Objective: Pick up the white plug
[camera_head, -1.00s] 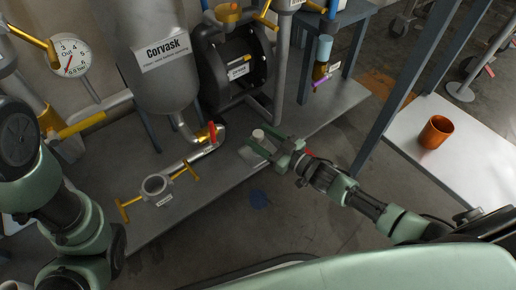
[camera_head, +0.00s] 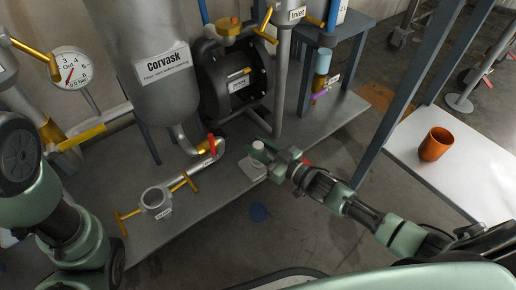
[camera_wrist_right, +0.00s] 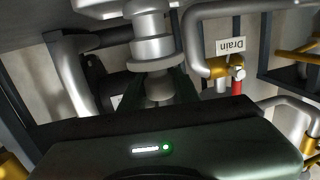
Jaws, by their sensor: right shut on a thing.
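The white plug (camera_head: 258,146) is small and round-topped and is at the front edge of the grey platform, right of the red-handled valve. My right gripper (camera_head: 263,153) is shut on it, with its fingers partly covering it. In the right wrist view the plug (camera_wrist_right: 151,45) appears as a pale stepped cylinder with a wide collar, running down between the dark fingers of my right gripper (camera_wrist_right: 157,88). A pale plate (camera_head: 252,169) lies just below the plug. Whether the plug touches it is unclear. My left arm is at the left edge, its gripper out of frame.
A valve with a red lever (camera_head: 211,145) and pipe stand close left of the plug; a drain label (camera_wrist_right: 230,47) shows by it in the wrist view. An open ring fitting (camera_head: 155,197) with yellow handles is further left. An orange cup (camera_head: 435,145) stands on the right table.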

